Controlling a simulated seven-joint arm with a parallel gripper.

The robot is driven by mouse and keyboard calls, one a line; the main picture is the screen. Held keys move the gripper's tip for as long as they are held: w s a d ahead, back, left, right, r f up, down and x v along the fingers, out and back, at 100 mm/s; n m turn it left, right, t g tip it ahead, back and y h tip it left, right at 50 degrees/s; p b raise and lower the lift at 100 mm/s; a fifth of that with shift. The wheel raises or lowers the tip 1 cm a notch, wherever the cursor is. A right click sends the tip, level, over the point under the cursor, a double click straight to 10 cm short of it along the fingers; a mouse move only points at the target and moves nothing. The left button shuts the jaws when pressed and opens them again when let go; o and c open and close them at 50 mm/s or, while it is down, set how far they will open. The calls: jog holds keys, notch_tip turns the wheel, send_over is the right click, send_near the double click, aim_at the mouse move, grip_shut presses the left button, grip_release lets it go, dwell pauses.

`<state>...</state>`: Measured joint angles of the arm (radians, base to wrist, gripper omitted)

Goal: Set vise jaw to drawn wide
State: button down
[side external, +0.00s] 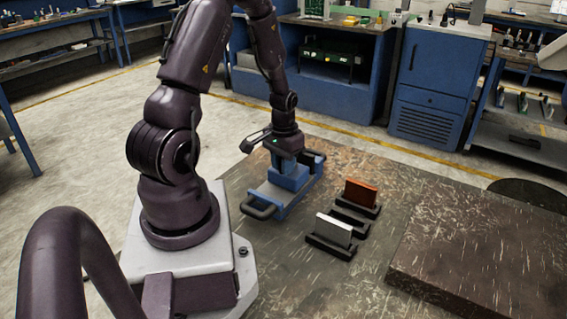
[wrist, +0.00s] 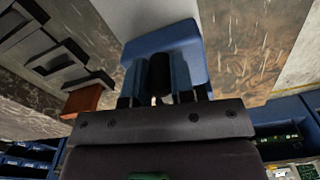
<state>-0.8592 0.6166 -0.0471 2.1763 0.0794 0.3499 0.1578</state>
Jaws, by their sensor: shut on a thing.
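The vise (side external: 262,196) is blue with dark looped handles and lies on the table beside my arm's base. My gripper (side external: 288,168) points down onto its far part and is shut there on the vise jaw. In the wrist view, the vise's blue body (wrist: 190,48) spreads behind my gripper (wrist: 160,92), with a dark upright piece between blue ones at the fingers. My wrist and fingers hide most of the jaw, so its opening cannot be read.
An orange block (side external: 360,192) and a white block (side external: 333,230) stand in black holders to the right of the vise. Another black holder (side external: 349,220) lies between them. A raised brown slab (side external: 480,250) fills the right. Bare table lies between holders and slab.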

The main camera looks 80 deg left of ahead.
jog(key=s+d, duration=0.4)
jog(key=c, duration=1)
grip_release()
jog(key=shift+a, duration=0.1)
notch_tip(320, 180, up, 13)
jog(key=shift+r, duration=0.1)
